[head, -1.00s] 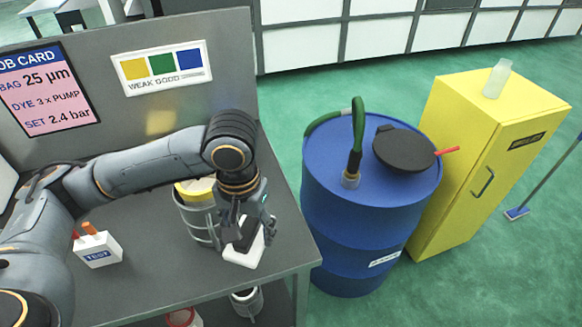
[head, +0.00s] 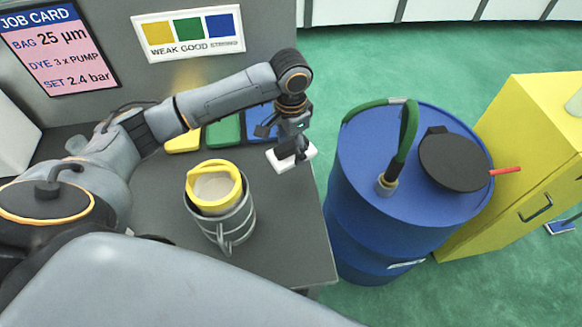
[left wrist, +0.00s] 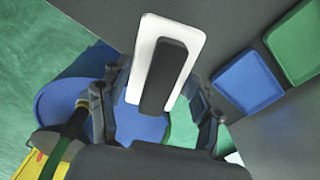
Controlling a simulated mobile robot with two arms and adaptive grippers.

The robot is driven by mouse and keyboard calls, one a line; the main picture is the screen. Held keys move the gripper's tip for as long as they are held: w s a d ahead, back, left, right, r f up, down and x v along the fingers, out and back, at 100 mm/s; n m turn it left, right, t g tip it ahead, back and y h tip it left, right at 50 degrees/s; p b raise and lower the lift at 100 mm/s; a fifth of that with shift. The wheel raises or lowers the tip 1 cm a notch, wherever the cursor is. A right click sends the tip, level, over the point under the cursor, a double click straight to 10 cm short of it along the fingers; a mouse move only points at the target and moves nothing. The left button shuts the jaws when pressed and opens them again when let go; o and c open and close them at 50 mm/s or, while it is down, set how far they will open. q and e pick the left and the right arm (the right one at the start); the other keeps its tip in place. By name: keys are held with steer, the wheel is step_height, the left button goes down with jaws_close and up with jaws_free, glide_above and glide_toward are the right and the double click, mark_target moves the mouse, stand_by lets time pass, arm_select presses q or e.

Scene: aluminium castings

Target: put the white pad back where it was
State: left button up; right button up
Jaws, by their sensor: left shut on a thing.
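The white pad (head: 297,160) has a black grip on top. My left gripper (head: 291,148) is shut on it and holds it near the right edge of the grey bench (head: 290,245), just in front of the blue tray (head: 259,122). In the left wrist view the white pad (left wrist: 148,38) shows with its black grip (left wrist: 165,75) between the fingers of my left gripper (left wrist: 157,112). Whether the pad touches the bench cannot be told; it appears raised. My right gripper is not in view.
A yellow tray (head: 183,141) and a green tray (head: 223,133) stand left of the blue one. A metal basket (head: 236,222) with a yellow-rimmed bag (head: 205,170) stands nearer. A blue drum (head: 360,215) with a green hose (head: 408,135) is right of the bench, beside a yellow cabinet (head: 535,120).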

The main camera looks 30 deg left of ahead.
arm_select(q)
step_height(320, 180, down, 5)
steer(key=shift+f+p, duration=0.2)
steer(key=shift+p, duration=0.2)
steer(key=shift+a+f+p, duration=0.1)
steer(key=shift+f+p, duration=0.2)
steer(key=shift+f, duration=1.6)
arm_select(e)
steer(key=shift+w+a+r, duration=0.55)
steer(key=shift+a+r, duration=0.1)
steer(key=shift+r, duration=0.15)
arm_select(q)
steer(key=shift+f, duration=0.1)
steer(key=o, duration=1.1)
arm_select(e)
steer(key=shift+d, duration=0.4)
arm_select(q)
step_height(320, 180, up, 11)
steer(key=shift+w+r+b, duration=0.1)
steer(key=shift+b, duration=0.6)
steer(key=shift+r, duration=0.55)
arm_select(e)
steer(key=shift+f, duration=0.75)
